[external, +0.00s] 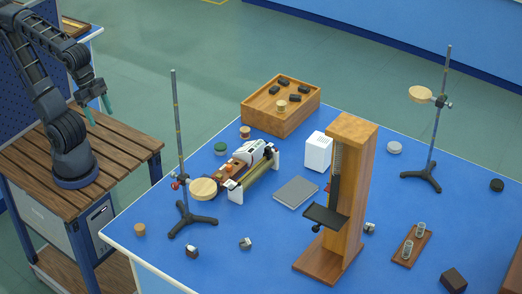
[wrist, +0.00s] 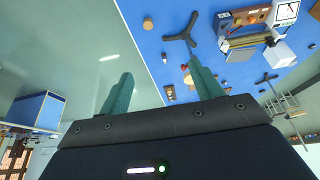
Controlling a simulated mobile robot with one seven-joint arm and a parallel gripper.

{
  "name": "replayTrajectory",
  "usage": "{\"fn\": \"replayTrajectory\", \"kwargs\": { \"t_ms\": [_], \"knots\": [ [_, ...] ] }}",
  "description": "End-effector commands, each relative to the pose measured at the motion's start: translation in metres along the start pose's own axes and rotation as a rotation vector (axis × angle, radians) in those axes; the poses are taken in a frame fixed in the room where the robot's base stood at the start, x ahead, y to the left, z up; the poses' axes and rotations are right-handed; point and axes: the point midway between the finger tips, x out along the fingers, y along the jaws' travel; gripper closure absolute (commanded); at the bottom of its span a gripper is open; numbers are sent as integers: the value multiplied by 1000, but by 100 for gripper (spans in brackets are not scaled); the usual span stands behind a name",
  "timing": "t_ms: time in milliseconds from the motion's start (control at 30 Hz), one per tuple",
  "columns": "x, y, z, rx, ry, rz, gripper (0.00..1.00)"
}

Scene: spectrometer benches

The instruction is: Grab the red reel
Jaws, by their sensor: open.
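A small reel with a tan top and a reddish-brown side (external: 245,132) stands on the blue bench, just left of the wooden tray; it looks like the red reel, but it is small and its colour is not certain. My gripper (external: 96,109) is open and empty at the upper left, above the slatted wooden cart, well apart from the reel. In the wrist view its two green fingers (wrist: 160,60) are spread with nothing between them. I cannot make out the red reel for certain in the wrist view.
A green reel (external: 220,148) sits close by. The wooden tray (external: 262,119) holds several black pieces. A tall rod stand (external: 178,130) and a wooden column (external: 352,150) rise from the bench (external: 440,235). A cork-coloured piece (external: 139,229) lies near the left edge.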

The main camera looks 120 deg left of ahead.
Motion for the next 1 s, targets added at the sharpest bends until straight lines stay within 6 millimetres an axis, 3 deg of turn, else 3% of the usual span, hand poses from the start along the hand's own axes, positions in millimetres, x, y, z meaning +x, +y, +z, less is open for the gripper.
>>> {"fn": "replayTrajectory", "kwargs": {
  "t_ms": [167,467,767,1000],
  "knots": [
    [2,-9,-17,-53,-15,-10,35],
    [21,-57,-80,-272,-69,-51,35],
    [52,-127,-134,-503,-117,-94,35],
    [86,-196,-162,-689,-153,-130,35]
  ]
}}
